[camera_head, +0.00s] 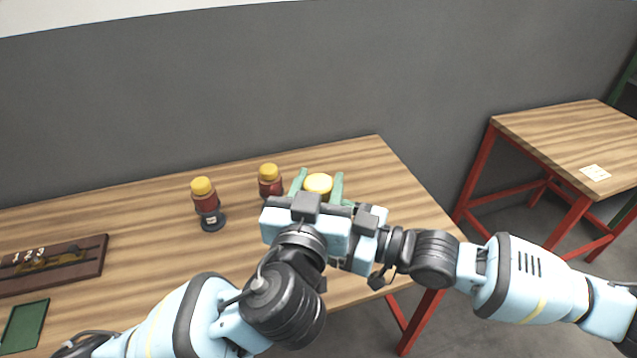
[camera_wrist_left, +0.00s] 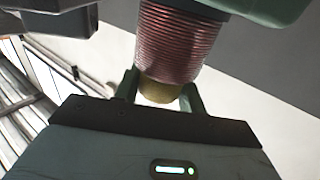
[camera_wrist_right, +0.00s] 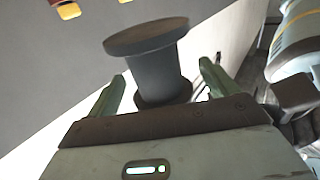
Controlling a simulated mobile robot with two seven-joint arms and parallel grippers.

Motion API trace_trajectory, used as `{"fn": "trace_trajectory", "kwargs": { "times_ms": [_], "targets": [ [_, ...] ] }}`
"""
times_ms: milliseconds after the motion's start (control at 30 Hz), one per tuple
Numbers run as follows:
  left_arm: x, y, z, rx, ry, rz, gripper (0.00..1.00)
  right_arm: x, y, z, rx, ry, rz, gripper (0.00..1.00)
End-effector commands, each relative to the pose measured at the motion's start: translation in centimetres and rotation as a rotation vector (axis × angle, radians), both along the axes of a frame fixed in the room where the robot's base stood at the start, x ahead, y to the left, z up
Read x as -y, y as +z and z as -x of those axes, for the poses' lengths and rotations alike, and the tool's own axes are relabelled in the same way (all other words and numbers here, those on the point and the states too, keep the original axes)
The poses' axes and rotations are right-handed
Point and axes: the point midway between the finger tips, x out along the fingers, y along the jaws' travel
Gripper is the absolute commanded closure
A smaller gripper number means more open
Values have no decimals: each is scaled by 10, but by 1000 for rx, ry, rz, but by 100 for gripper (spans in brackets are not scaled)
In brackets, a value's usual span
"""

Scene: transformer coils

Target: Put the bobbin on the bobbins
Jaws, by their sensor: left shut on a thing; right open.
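A bobbin with a copper-red winding (camera_wrist_left: 180,40) and a yellow end (camera_wrist_left: 160,92) sits between the fingers of my left gripper (camera_wrist_left: 158,85), which is shut on it. In the head view a yellow end (camera_head: 318,184) shows between green fingers above the two wrists, which meet closely. My right gripper (camera_wrist_right: 162,72) is open around a dark grey flanged spool part (camera_wrist_right: 155,68); I cannot tell whether it belongs to the held bobbin. Two bobbins stand upright on the table: the left bobbin (camera_head: 206,201) on a dark round base, and another bobbin (camera_head: 269,180) whose base is hidden.
A dark wooden board (camera_head: 90,258) with numbers and a green tray (camera_head: 24,324) lie at the left of the wooden table (camera_head: 140,240). A second table (camera_head: 570,140) with a white card stands at the right. The table between the board and bobbins is clear.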

Motion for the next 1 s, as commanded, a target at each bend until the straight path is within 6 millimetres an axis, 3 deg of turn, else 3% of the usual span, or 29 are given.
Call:
{"fn": "trace_trajectory", "kwargs": {
  "times_ms": [533,733,1000],
  "targets": [
    [0,2,0,5,0,2,100,78,0,39,2,-3,3,14],
    [0,2,0,5,-1,2,100,91,1,46,1,0,0,14],
    [0,2,0,5,-1,2,100,93,0,48,3,0,0,14]
  ]
}}
